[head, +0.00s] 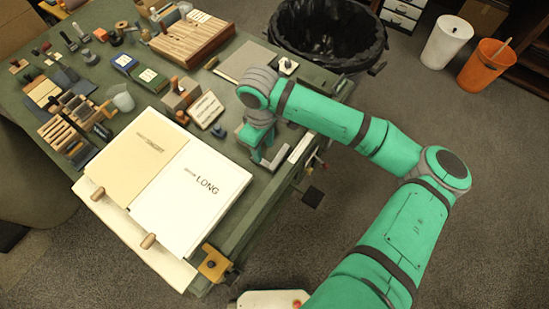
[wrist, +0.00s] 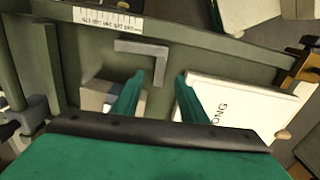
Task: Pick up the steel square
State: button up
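The steel square (wrist: 142,47) is a grey L-shaped piece lying flat on the green bench top. In the wrist view it is just beyond my fingertips, with its short leg pointing back toward the gap between them. My gripper (wrist: 157,80) is open, its two green fingers apart with nothing held between them. In the head view the square (head: 273,160) shows near the bench's right edge, partly hidden by my gripper (head: 254,147), which is above the bench right beside it.
A white scale strip (head: 301,148) lies along the bench edge. A white board marked LONG (head: 190,205) and a cream board (head: 137,160) lie to the left. Wooden blocks (head: 180,95) stand behind. A black-lined bin (head: 325,35) stands beyond the bench.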

aim_at(266, 163)
notch_tip(266, 163, down, 3)
jog(key=shift+r, duration=0.1)
jog(key=shift+s+d+f, duration=0.1)
jog(key=shift+f, duration=1.25)
jog(key=shift+s+d+f, duration=0.1)
jog(key=shift+f, duration=1.25)
grip_shut()
